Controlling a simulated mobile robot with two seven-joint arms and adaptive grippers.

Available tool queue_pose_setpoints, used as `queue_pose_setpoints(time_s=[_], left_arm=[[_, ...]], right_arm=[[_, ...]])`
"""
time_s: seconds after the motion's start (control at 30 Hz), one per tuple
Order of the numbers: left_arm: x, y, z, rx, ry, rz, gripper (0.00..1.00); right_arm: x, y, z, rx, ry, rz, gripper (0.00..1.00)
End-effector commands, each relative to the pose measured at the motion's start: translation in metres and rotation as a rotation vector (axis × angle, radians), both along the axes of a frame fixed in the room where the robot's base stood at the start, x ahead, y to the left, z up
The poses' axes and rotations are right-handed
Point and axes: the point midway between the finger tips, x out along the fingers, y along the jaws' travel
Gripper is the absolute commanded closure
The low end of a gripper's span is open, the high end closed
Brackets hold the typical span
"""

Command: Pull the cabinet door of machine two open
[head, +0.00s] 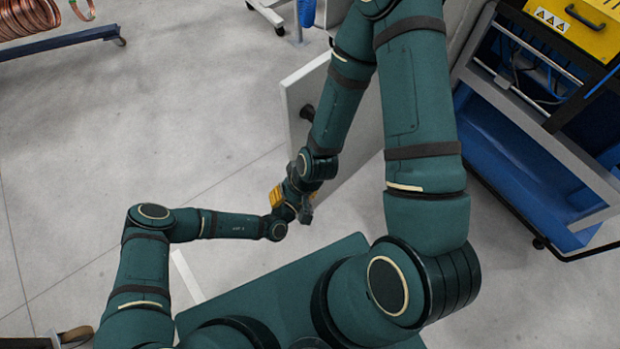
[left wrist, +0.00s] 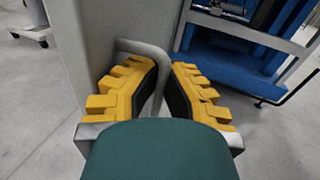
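The cabinet door (head: 347,184) is a pale grey panel standing out at an angle from the machine (head: 560,130), whose blue interior shows beside it. In the left wrist view the door (left wrist: 85,50) is at the left. Its bent grey handle (left wrist: 143,46) runs down between the yellow fingers of my left gripper (left wrist: 165,75). The fingers are close together around the handle bar and look closed on it. In the head view my two wrists overlap by the door's near side, with yellow finger parts (head: 277,197) showing. My right gripper's fingers cannot be made out there.
The blue-lined machine with a yellow top panel (head: 580,25) stands at the right. A rack with copper coils (head: 28,18) is at the far left. A wheeled stand (head: 268,14) is at the top. The floor (head: 150,120) left of the door is clear.

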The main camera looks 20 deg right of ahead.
Motion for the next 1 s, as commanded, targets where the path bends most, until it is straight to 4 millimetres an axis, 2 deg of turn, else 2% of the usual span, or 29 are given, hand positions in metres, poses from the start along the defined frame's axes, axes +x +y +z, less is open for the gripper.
queue_pose_setpoints(time_s=[0.63,0.67,0.73,0.77,1.0], left_arm=[[-0.0001,-0.0009,-0.0019,0.004,0.001,0.000,1.00],[-0.0001,-0.0009,-0.0019,0.004,0.001,0.000,0.91],[0.0000,-0.0010,-0.0016,0.003,0.001,0.001,0.66],[0.0001,-0.0011,-0.0015,0.003,0.001,0.001,0.61],[0.0003,-0.0016,-0.0005,0.001,0.000,0.001,0.61]], right_arm=[[0.0002,0.0000,0.0002,0.000,-0.001,0.000,0.56],[0.0002,0.0000,0.0002,0.000,0.000,0.000,0.56],[0.0002,0.0000,0.0002,0.000,0.000,0.000,0.56],[0.0002,0.0000,0.0002,0.000,0.000,0.000,0.56],[0.0002,0.0001,0.0004,0.000,0.000,0.000,0.56]])
